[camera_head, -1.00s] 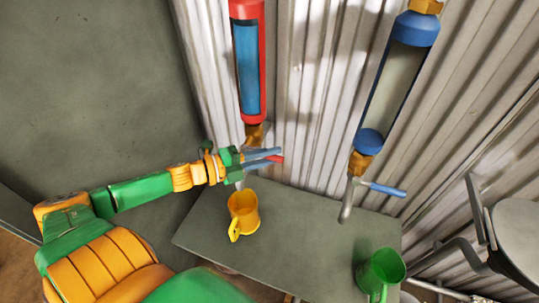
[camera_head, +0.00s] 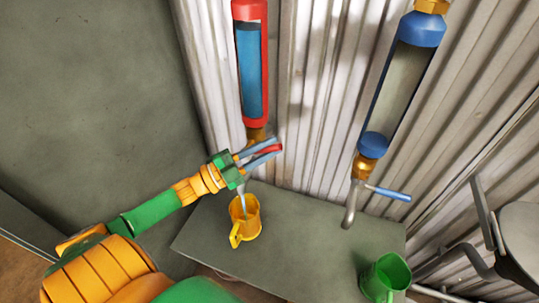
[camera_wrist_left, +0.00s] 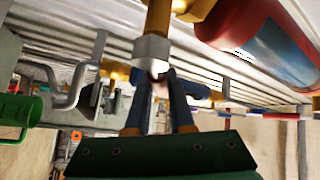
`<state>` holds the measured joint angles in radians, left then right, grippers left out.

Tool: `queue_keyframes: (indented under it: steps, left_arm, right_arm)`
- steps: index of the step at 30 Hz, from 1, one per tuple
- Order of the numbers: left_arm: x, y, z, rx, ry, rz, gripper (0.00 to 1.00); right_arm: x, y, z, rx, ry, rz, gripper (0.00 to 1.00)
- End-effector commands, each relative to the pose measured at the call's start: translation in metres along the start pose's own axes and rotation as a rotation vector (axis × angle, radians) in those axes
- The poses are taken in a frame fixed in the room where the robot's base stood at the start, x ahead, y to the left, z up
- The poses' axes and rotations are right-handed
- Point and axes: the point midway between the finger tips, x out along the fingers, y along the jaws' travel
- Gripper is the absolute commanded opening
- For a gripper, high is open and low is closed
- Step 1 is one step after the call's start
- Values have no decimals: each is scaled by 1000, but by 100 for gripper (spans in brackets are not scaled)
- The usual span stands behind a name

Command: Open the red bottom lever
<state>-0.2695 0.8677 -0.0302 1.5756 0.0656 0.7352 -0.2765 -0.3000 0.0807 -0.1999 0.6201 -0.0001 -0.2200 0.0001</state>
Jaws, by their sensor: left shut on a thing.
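The red lever (camera_head: 269,149) is at the bottom of the red-capped cylinder (camera_head: 263,90), which holds blue liquid, on the corrugated wall. My left gripper (camera_head: 276,148) is shut on the lever, with its blue fingers on either side and the red tip showing between them. In the left wrist view my fingers (camera_wrist_left: 160,85) reach up to the grey fitting under the red cylinder (camera_wrist_left: 262,42); the lever is mostly hidden there. My right gripper is not in view.
A blue-capped cylinder (camera_head: 405,90) with a blue lever (camera_head: 388,193) and a grey spout hangs to the right. A green mug (camera_head: 386,276) stands on the grey table (camera_head: 310,235). A grey chair (camera_head: 518,236) is at the right edge.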

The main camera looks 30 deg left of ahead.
Motion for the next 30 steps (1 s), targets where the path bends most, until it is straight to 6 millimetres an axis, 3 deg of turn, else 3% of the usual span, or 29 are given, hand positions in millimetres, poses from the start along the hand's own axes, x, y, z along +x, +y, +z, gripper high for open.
queue_keyframes:
  steps: [18, 30]
  left_arm:
    - [-13, -35, 3, -391, 109, -393, 0]
    - [-21, -48, 8, -547, 153, -547, 0]
  right_arm:
    - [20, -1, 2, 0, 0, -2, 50]
    - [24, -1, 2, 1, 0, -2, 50]
